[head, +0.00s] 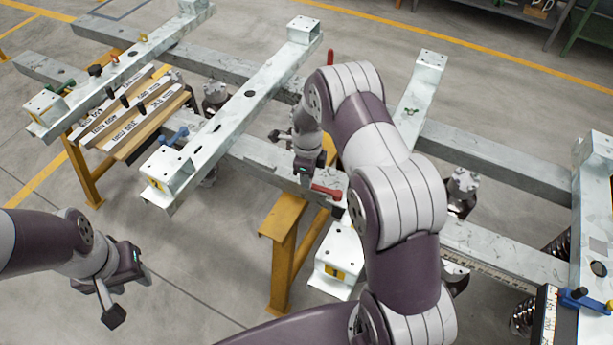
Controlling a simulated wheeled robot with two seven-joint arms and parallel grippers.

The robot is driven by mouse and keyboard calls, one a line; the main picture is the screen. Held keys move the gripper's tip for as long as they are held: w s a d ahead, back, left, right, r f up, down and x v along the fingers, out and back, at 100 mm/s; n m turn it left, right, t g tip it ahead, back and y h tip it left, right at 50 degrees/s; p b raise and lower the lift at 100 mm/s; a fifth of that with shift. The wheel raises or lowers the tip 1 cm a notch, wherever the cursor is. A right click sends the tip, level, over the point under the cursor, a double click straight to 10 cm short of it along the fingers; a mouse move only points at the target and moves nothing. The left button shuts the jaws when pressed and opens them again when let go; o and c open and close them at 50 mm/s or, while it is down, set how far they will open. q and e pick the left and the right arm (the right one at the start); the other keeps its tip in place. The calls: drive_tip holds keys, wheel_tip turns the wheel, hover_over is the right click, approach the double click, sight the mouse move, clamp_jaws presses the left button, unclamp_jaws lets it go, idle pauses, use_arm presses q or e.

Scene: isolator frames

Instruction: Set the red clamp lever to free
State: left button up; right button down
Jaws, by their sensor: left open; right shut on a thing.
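The red clamp lever (327,191) shows as a short red bar on the galvanised frame, near the middle of the head view. My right gripper (311,182) is at its left end and is shut on it. The contact is small and partly hidden by my wrist, and the clamp body under the lever cannot be made out. My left gripper (127,297) is open and empty. It hangs over the bare floor at the lower left, well apart from the frame.
Another red handle (331,57) stands farther back. Blue levers sit on the left frame (173,137) and at the far right (583,299). A yellow trestle (284,240) stands below the middle beam. Labelled boards (135,125) lie at the left. My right arm hides part of the frame.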

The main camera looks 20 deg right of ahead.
drive_tip(key=shift+w+d+r, duration=0.1)
drive_tip(key=shift+w+r, duration=0.05)
drive_tip(key=c, duration=1.2)
unclamp_jaws()
drive_tip(key=shift+o, duration=1.3)
wheel_tip(320, 180, up, 12)
drive_tip(key=shift+r+b, duration=0.25)
drive_tip(key=shift+b, duration=0.2)
